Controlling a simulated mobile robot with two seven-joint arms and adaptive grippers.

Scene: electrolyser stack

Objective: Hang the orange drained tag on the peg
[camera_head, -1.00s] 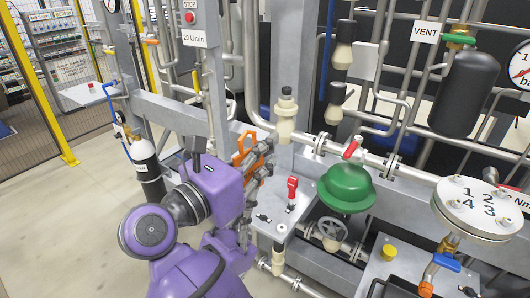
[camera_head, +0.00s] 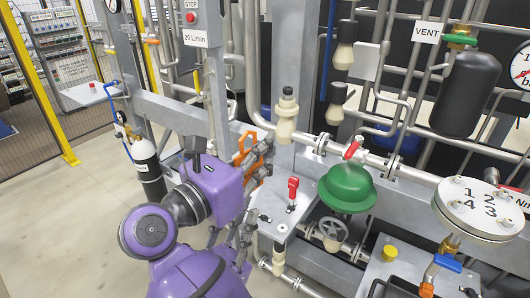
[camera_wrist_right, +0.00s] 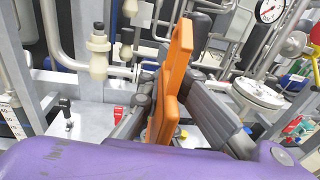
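The orange drained tag (camera_head: 247,142) stands upright in front of the grey frame. In the right wrist view, the orange tag (camera_wrist_right: 180,58) sits between the two dark fingers of my right gripper (camera_wrist_right: 158,108), which are shut on it. In the head view my right gripper (camera_head: 262,158) is partly hidden behind my purple arm. My left gripper (camera_head: 240,236) is lower, beside the valve panel, and looks empty; its finger opening is unclear. I cannot make out the peg in either view.
A grey panel with a red-handled valve (camera_head: 293,188) lies right of the grippers. A green dome (camera_head: 346,188), handwheel (camera_head: 332,230) and numbered flange (camera_head: 480,207) stand further right. A cream fitting (camera_head: 287,118) rises behind. A gas cylinder (camera_head: 147,165) stands left; floor is clear there.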

